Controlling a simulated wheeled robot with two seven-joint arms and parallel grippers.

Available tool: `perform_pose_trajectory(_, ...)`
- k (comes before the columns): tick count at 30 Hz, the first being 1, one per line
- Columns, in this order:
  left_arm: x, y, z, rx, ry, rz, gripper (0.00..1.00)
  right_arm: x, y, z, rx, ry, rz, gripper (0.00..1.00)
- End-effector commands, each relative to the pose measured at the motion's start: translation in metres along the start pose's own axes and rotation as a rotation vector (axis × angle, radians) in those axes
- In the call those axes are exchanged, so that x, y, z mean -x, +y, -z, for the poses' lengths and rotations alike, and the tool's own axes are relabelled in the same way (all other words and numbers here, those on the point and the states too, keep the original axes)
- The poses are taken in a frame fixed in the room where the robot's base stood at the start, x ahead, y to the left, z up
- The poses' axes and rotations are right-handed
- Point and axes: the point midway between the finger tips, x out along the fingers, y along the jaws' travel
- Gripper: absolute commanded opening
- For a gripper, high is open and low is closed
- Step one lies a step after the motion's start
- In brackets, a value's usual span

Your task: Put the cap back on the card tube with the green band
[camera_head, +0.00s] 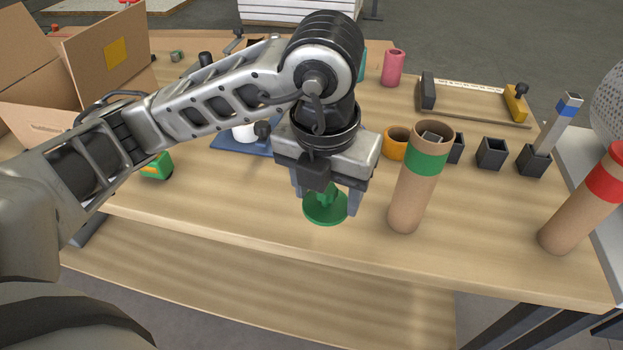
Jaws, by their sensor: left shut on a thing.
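The card tube with the green band (406,200) stands upright near the table's front edge, and its top is open. Something grey shows inside its mouth. My left gripper (327,200) points down just left of this tube. It is shut on the green cap (325,211), a round disc with a knob between the fingers. The cap appears close to the table top; I cannot tell whether it touches. My right gripper is not in view.
Another card tube with a red band (568,222) stands at the right. Behind are an orange cup (396,143), small dark holders (491,153), a pink cup (393,68) and a wooden rail (470,114). A cardboard box (105,55) stands at back left. The front table strip (240,222) is clear.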

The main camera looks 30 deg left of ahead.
Motion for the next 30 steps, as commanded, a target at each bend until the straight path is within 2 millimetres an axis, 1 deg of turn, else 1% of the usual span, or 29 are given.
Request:
perform_pose_trajectory(3, 0.001, -0.003, 0.002, -0.001, 0.0, 0.0, 0.37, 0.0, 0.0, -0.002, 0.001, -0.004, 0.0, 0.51)
perform_pose_trajectory(13, 0.001, -0.003, 0.002, -0.002, 0.001, 0.0, 0.37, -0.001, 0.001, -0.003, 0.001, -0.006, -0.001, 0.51)
perform_pose_trajectory(17, 0.0, -0.001, 0.001, -0.065, 0.001, 0.007, 0.37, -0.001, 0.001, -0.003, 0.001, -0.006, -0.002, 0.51)
perform_pose_trajectory(20, -0.003, 0.001, -0.001, -0.216, 0.001, 0.026, 0.37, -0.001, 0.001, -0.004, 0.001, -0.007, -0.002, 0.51)
perform_pose_trajectory(23, -0.008, 0.004, -0.003, -0.449, 0.003, 0.054, 0.37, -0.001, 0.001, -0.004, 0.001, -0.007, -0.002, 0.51)
perform_pose_trajectory(27, -0.015, 0.009, -0.008, -0.841, 0.003, 0.103, 0.37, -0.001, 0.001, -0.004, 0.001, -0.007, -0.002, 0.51)
perform_pose_trajectory(29, -0.018, 0.012, -0.009, -1.009, 0.003, 0.124, 0.37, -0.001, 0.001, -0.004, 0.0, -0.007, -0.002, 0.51)
perform_pose_trajectory(30, -0.02, 0.013, -0.011, -1.123, 0.002, 0.139, 0.37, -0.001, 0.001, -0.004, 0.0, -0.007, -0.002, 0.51)
